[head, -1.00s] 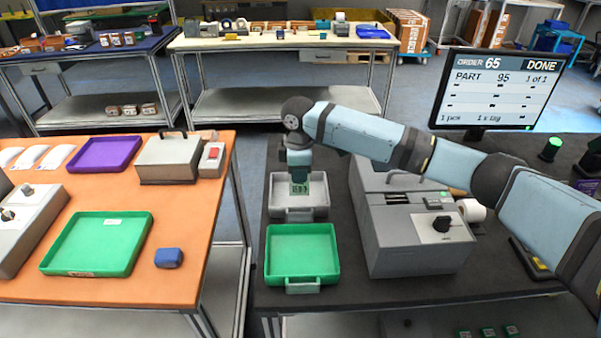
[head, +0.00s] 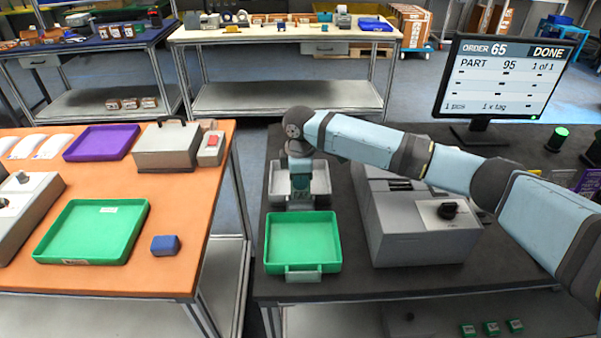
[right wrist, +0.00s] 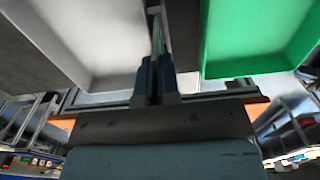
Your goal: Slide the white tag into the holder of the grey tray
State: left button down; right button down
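The grey tray (head: 322,178) lies on the dark bench behind the green tray. My right gripper (head: 303,201) points down at the grey tray's near edge and hides the holder there. In the right wrist view the grey tray (right wrist: 85,35) is at the left, and my fingers (right wrist: 156,75) are close together between the two trays. A thin strip, seen edge-on, shows at the fingertips; it looks like the white tag (right wrist: 158,32). Its face is hidden, and I cannot tell whether it is inside the holder. My left gripper is not in view.
The green tray (head: 302,243) is just in front of my right gripper. A grey printer-like box (head: 415,225) stands to the right, under my right arm. A monitor (head: 507,82) reads DONE. An orange table (head: 190,215) is at the left, across a gap.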

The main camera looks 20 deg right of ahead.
jog(key=shift+f, duration=0.25)
jog(key=c, duration=1.3)
grip_release()
jog(key=shift+o, duration=0.2)
jog(key=shift+r, duration=0.1)
notch_tip(320, 180, up, 14)
jog(key=shift+f, duration=0.2)
jog(key=shift+s+f, duration=0.1)
